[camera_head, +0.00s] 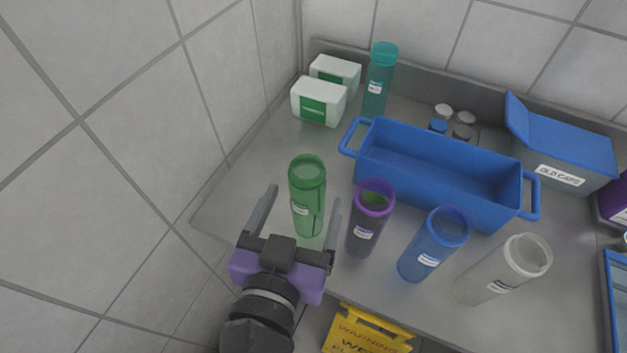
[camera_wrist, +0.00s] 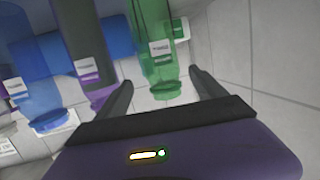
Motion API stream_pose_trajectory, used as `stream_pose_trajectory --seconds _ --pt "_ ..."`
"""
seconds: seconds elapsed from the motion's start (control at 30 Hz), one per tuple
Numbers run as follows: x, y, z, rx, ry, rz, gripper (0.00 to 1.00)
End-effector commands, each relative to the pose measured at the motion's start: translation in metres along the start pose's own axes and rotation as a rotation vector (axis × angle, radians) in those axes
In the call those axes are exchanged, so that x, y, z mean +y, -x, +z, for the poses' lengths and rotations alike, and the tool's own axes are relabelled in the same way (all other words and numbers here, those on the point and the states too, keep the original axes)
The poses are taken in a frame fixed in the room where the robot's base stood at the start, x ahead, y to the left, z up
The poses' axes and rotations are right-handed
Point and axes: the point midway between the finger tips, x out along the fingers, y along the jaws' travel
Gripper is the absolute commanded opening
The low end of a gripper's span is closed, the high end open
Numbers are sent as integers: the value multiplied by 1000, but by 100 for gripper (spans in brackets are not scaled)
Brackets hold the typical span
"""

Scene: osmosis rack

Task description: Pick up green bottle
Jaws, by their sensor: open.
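The green bottle (camera_head: 307,196) stands upright on the grey counter near its front left, a translucent green cylinder with a white label. My gripper (camera_head: 300,210) is open, its two fingers pointing toward the bottle, one to each side of it in the head view. In the wrist view the green bottle (camera_wrist: 158,50) shows ahead between the open fingers (camera_wrist: 163,95), apparently upside down in the picture. I cannot tell how far its wall is from either finger. A purple-rimmed bottle (camera_head: 369,218) stands close to the right of the right finger.
A blue bottle (camera_head: 433,244) and a clear bottle (camera_head: 504,270) stand farther right. A blue tray (camera_head: 440,172) lies behind them. A teal bottle (camera_head: 378,82) and white boxes (camera_head: 319,101) stand at the back. A tiled wall (camera_head: 150,160) is on the left.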

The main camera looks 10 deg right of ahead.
Motion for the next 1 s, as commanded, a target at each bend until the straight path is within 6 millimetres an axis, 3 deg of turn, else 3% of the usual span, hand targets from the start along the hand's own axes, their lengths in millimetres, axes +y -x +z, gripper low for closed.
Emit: stream_pose_trajectory --seconds 0.37,0.7,1.0 --pt "-1 -30 1 -1 1 2 80" --pt "-4 -73 6 0 0 3 80" --pt "-4 -78 7 -1 -1 0 80"
